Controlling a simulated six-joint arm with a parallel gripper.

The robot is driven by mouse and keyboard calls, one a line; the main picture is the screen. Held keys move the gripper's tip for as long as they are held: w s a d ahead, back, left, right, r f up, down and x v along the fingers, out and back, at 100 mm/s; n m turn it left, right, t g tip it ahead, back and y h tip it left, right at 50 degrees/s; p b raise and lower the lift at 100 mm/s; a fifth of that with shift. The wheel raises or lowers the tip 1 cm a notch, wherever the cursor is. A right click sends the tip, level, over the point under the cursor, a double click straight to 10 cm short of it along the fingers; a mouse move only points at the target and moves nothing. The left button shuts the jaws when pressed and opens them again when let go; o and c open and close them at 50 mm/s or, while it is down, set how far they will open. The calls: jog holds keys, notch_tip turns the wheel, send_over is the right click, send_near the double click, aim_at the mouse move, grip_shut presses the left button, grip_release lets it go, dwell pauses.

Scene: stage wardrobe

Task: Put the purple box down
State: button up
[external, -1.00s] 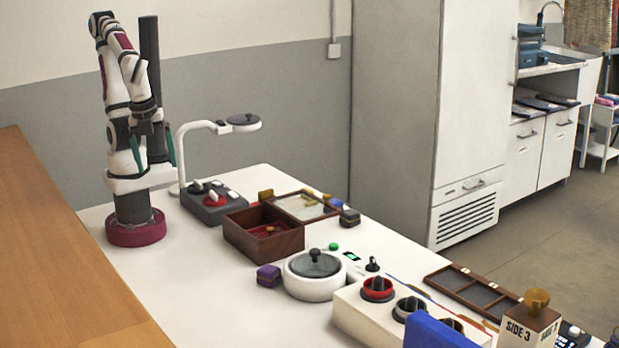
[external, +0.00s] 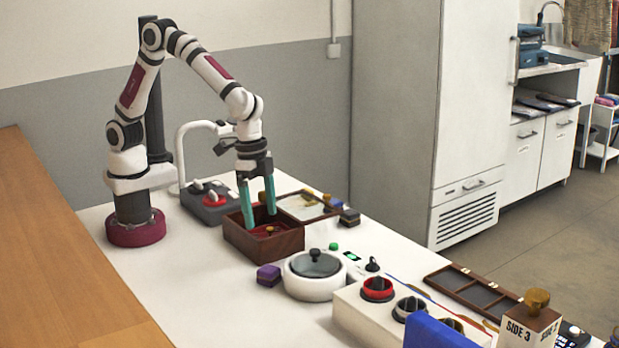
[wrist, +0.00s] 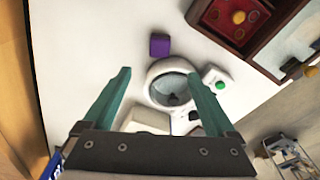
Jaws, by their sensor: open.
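The purple box (external: 268,275) sits on the white table, just left of the round white pot-like device with a dark lid (external: 315,274). It also shows in the wrist view (wrist: 159,45), beyond my fingertips and clear of them. My gripper (external: 258,217) points down with its two teal fingers apart and empty. In the external view it appears over the open brown wooden box (external: 290,242), behind the purple box. In the wrist view my gripper (wrist: 163,80) spreads its fingers to either side of the round device.
A grey control box (external: 212,204) and a lamp stand near my base. A white block with several knobs (external: 350,312) and a blue item (external: 437,335) lie towards the front. The table left of the purple box (external: 190,270) is clear.

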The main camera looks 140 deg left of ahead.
aim_at(269, 269)
jog(key=f, duration=0.5)
jog(key=w+f, duration=0.1)
jog(key=f, duration=0.8)
jog(key=shift+w+a+f, duration=0.3)
jog(key=shift+w+f, duration=0.05)
grip_shut()
jog(key=r, duration=0.4)
jog(key=shift+d+r, duration=0.35)
jog(key=shift+d, duration=0.05)
jog(key=s+d+r, duration=0.2)
jog(key=d+r, duration=0.4)
jog(key=d, duration=0.5)
jog(key=s+a+m, duration=0.4)
jog(key=s+a, duration=1.4)
jog(key=a, duration=0.1)
jog(key=shift+m+h, duration=0.3)
jog(key=f, duration=0.9)
jog(key=shift+s+f, duration=0.2)
jog(key=shift+s, duration=0.2)
